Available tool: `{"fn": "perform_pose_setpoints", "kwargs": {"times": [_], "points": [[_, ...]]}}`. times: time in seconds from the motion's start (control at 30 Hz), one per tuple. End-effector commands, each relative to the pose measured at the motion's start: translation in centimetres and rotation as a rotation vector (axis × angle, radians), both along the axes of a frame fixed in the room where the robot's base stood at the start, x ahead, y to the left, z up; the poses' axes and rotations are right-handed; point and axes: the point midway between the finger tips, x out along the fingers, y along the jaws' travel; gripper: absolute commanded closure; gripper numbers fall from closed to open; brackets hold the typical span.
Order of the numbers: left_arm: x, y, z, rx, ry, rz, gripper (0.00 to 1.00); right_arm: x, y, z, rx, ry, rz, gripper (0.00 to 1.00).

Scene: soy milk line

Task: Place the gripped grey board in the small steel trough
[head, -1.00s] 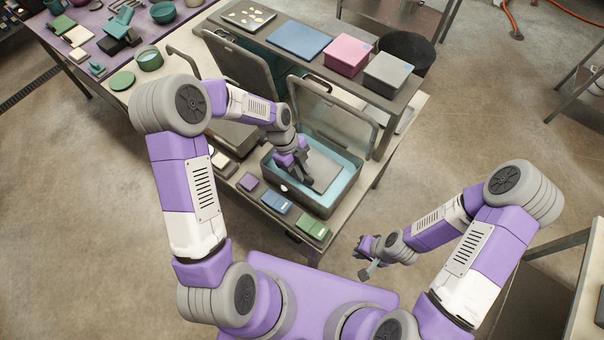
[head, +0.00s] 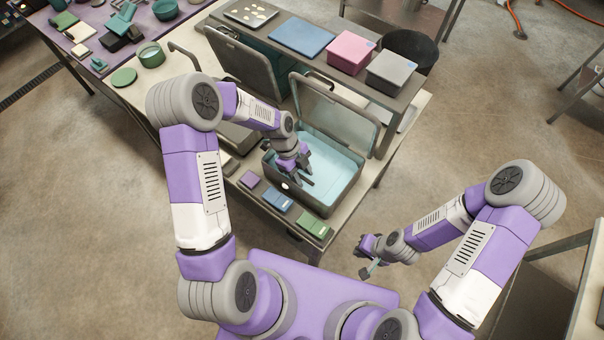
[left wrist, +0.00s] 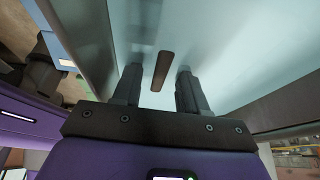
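The small steel trough (head: 326,209) stands open on the bench, with pale blue liquid (head: 335,170) inside. My left gripper (head: 305,178) is at its left side, pointing down into it. In the left wrist view its two fingers (left wrist: 158,90) are apart, with a gap between them. A short brown strip (left wrist: 162,70) shows beyond the gap, clear of both fingers; I cannot tell what it belongs to. The grey board is not distinguishable now, in the fingers or on the liquid. My right gripper (head: 371,264) hangs off the bench near my base; its finger state is unclear.
The trough's raised lid (head: 335,110) stands behind it, with another raised lid (head: 243,68) to the left. Purple, blue (head: 277,200) and green (head: 314,223) blocks line the front shelf. Pink (head: 351,52) and grey (head: 392,69) boxes sit on the back shelf.

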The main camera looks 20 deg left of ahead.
Motion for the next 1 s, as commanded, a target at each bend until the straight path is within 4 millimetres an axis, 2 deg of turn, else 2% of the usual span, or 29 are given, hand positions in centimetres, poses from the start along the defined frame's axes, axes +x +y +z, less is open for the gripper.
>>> {"fn": "perform_pose_setpoints", "kwargs": {"times": [0.2,0.33,0.7,0.83,1.0], "points": [[0.0,0.0,0.2,0.000,0.000,0.000,0.58,0.0,0.0,0.1,0.000,0.000,0.000,1.00],[0.2,0.3,1.1,0.000,-0.004,0.002,0.58,0.0,0.0,0.4,0.000,0.000,0.000,1.00],[1.2,3.2,8.3,0.001,-0.005,0.003,0.58,0.0,0.0,0.6,0.000,0.000,0.000,1.00],[1.4,3.9,10.1,0.001,-0.004,0.002,0.58,0.0,0.0,0.7,0.000,0.000,0.000,1.00],[1.5,4.4,11.2,0.000,0.000,0.000,0.58,0.0,0.0,0.7,0.000,0.000,0.000,1.00]]}}
